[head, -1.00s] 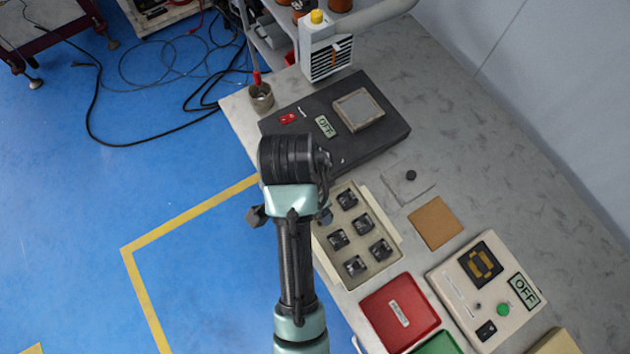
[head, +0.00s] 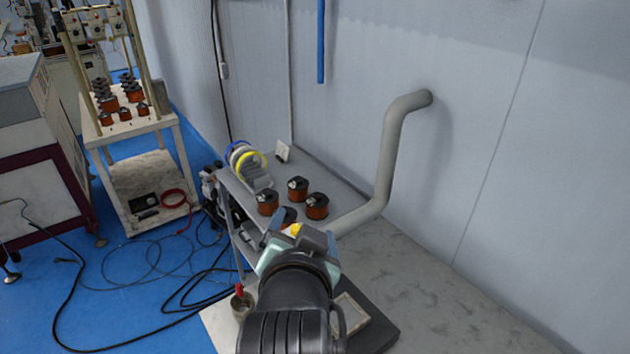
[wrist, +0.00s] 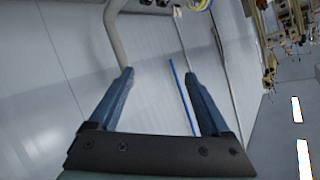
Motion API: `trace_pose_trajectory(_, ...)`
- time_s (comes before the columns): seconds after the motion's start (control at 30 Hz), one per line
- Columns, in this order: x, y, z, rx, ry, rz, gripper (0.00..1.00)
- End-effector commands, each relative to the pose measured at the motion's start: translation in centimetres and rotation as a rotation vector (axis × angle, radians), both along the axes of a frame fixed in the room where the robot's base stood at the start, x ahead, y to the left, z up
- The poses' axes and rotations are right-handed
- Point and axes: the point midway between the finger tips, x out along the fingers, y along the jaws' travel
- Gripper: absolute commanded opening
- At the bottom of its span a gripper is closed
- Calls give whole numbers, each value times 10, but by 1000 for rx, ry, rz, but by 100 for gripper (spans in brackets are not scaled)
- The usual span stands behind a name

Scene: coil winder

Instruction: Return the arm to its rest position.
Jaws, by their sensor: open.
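My arm reaches up from the bottom of the head view, over the bench's far part. My gripper (head: 304,228) points away from me, toward the shelf and the wall. In the wrist view its two blue fingers (wrist: 160,82) stand wide apart with nothing between them. In the head view the arm hides part of the dark OFF-marked box and the nozzle unit at the bench's far end.
A grey bent duct (head: 386,165) comes from the wall right of my gripper. A shelf (head: 335,185) with several copper coils (head: 317,205) and spools (head: 245,160) stands behind it. A metal cup (head: 242,305) sits at the bench's left edge. Cables lie on the blue floor.

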Motion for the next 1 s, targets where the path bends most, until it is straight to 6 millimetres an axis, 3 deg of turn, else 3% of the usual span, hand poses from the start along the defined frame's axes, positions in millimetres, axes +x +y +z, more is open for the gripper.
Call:
trace_pose_trajectory(0.03,4,-1,41,-37,-120,19,81)
trace_pose_trajectory(0.2,-11,-5,170,-194,-517,47,81)
trace_pose_trajectory(0.3,-37,-8,240,-289,-739,28,81)
trace_pose_trajectory(0.43,-79,-12,307,-395,-973,-17,81)
trace_pose_trajectory(0.53,-106,-14,338,-451,-1093,-55,81)
trace_pose_trajectory(0.63,-122,-16,353,-483,-1157,-79,81)
trace_pose_trajectory(1.0,-127,-16,358,-492,-1175,-86,81)
